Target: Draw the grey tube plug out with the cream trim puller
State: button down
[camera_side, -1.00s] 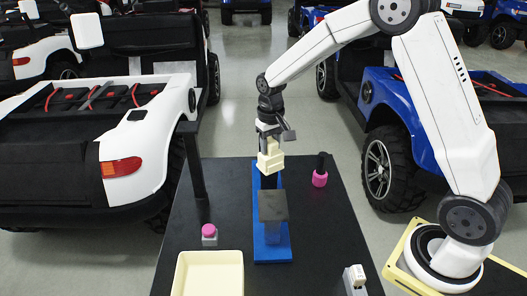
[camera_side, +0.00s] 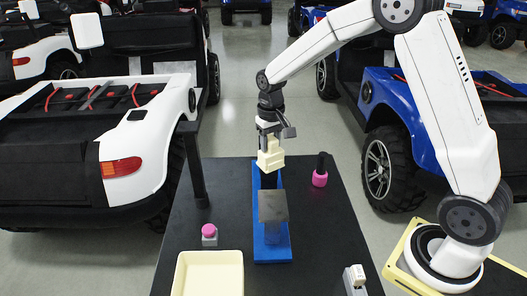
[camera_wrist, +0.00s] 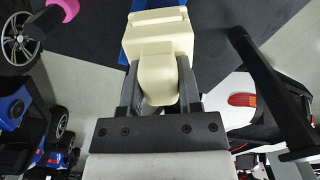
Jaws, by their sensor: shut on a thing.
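The cream trim puller (camera_side: 271,153) is in my gripper (camera_side: 269,132) above the far end of the blue stand (camera_side: 271,250). In the wrist view my gripper (camera_wrist: 160,92) is shut on the cream trim puller (camera_wrist: 158,40), with a dark finger on each side of its rounded handle. The puller's lower end is close to a dark part on the stand; I cannot tell whether they touch. A dark grey plate (camera_side: 273,206) sits on the stand nearer the camera. I cannot make out the grey tube plug for certain.
On the black table (camera_side: 325,235) stand a pink-and-black bottle-like piece (camera_side: 320,178), a pink button on a grey block (camera_side: 209,231), a cream tray (camera_side: 208,257) and a small white switch box (camera_side: 356,276). A black post (camera_side: 195,165) rises at the left.

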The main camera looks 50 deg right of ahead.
jog(key=shift+r, duration=3.4)
dwell(2.4)
